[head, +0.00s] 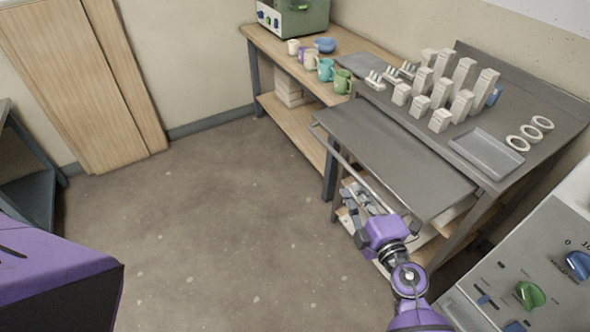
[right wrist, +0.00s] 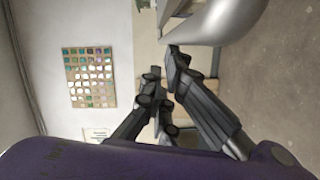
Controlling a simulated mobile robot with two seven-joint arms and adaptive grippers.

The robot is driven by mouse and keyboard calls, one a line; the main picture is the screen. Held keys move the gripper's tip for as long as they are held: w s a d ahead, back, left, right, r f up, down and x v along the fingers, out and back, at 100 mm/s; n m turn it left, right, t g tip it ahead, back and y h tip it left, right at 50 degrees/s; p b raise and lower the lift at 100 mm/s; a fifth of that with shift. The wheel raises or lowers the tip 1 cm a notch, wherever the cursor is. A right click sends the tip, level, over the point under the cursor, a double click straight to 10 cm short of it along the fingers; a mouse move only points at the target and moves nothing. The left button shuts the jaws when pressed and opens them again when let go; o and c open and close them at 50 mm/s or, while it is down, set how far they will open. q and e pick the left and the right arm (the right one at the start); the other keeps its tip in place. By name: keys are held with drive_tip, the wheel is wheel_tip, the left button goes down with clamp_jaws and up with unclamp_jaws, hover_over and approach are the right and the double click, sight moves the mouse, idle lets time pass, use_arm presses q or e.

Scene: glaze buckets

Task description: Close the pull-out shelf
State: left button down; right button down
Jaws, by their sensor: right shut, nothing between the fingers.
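The pull-out shelf (head: 395,155) is a dark grey panel that sticks out from under the grey worktop (head: 455,150) toward the open floor. A thin metal handle bar (head: 345,160) runs along its front edge. In the right wrist view a thick pale bar (right wrist: 215,22), which looks like the handle, lies just above the fingertips (right wrist: 168,75). I cannot tell whether they touch it. My left gripper is not in view.
White blocks (head: 441,90), a grey tray (head: 488,153) and rings (head: 530,133) stand on the worktop. Mugs (head: 326,68) stand on the wooden bench (head: 270,45) behind. A control panel (head: 530,270) is at lower right. The floor (head: 220,220) left of the shelf is clear.

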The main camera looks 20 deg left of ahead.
sight(417, 166)
drive_tip(key=w+d+b, duration=0.1)
drive_tip(key=w+d, duration=0.3)
drive_tip(key=w, duration=0.1)
drive_tip(key=w+d+b, duration=0.1)
drive_tip(key=w+d, duration=0.3)
drive_tip(key=w, duration=0.1)
drive_tip(key=w+d+b, duration=0.1)
drive_tip(key=w+d, duration=0.3)
drive_tip(key=w, duration=0.1)
drive_tip(key=shift+w+d+f, duration=0.15)
drive_tip(key=shift+w+f, duration=0.05)
drive_tip(key=shift+w, duration=0.05)
drive_tip(key=shift+w+d+r, duration=0.1)
drive_tip(key=shift+w+d, duration=0.25)
drive_tip(key=shift+w, duration=0.15)
drive_tip(key=shift+d+r, duration=0.1)
drive_tip(key=shift+r, duration=0.05)
drive_tip(key=shift+w, duration=0.1)
drive_tip(key=shift+r, duration=0.1)
